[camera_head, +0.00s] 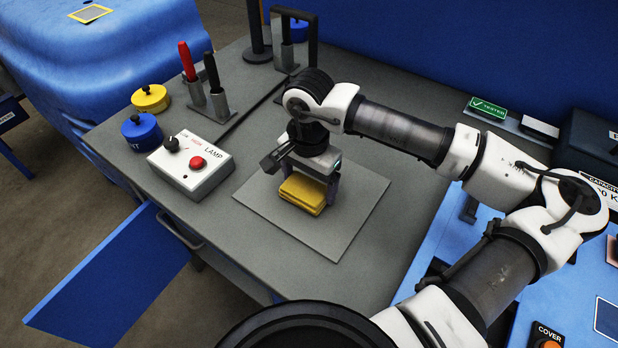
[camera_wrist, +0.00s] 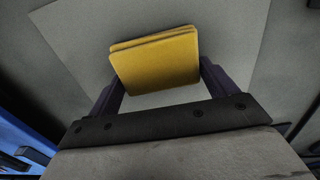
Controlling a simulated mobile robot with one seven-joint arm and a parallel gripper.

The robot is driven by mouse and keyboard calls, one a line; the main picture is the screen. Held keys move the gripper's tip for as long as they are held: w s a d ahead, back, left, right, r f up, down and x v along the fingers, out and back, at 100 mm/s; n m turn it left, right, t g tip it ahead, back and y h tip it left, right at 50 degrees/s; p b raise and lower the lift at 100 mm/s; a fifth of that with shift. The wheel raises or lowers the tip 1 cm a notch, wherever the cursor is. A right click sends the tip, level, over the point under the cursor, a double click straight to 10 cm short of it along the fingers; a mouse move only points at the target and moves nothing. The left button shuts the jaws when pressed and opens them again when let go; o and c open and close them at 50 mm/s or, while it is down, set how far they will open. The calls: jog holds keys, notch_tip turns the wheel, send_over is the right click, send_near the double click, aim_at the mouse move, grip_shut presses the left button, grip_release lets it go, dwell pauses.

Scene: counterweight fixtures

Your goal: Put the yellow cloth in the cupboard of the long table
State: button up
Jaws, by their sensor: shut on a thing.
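The yellow cloth (camera_head: 303,193) is folded into a small thick pad over a light grey mat (camera_head: 345,222) on the long table (camera_head: 250,85). My gripper (camera_head: 309,186) points down and is shut on the cloth. In the wrist view the cloth (camera_wrist: 157,60) sits between the two fingers of my gripper (camera_wrist: 158,78). I cannot tell whether the cloth touches the mat. A blue cupboard door (camera_head: 112,280) stands swung open at the table's front left. The inside of the cupboard is hidden under the tabletop.
A white lamp control box (camera_head: 190,168) with a red button stands left of the mat. A blue surface (camera_head: 440,235) lies to the right.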

jog(key=shift+f, duration=0.15)
jog(key=o, duration=0.8)
jog(key=shift+o, duration=0.2)
